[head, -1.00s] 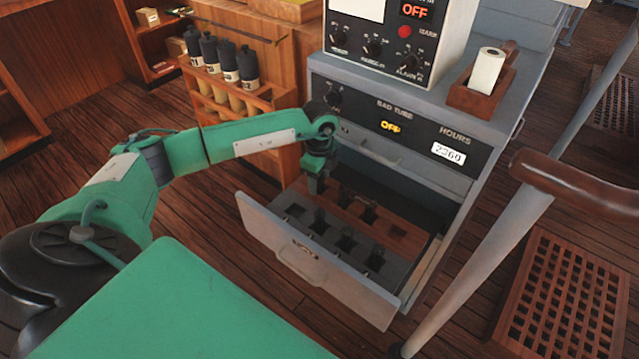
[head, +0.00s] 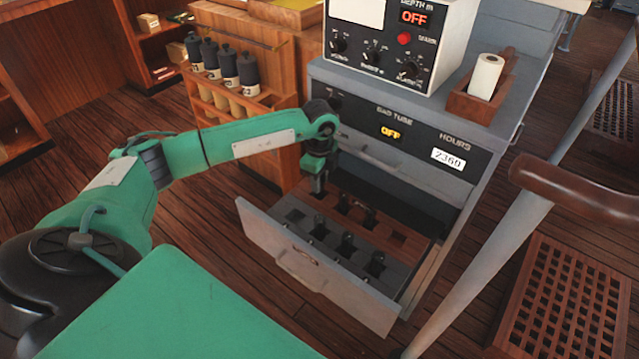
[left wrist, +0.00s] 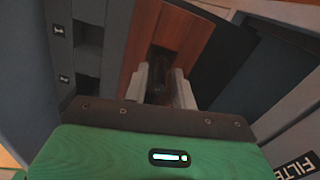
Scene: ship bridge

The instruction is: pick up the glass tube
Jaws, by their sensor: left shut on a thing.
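My left gripper (head: 318,190) points down into the back left part of an open drawer (head: 300,268). In the left wrist view its two pale fingers (left wrist: 160,88) are closed around a dark, narrow glass tube (left wrist: 158,66). The tube stands at a slot in the drawer's brown wooden strip; its lower part is hidden. Other dark tubes (head: 347,243) stand in slots of the grey front strip, and some slots look empty. My right gripper is not in view.
A wooden rack of dark bottles (head: 226,66) stands left of the cabinet. A sloping pole (head: 478,268) and a floor grating (head: 560,305) are at the right.

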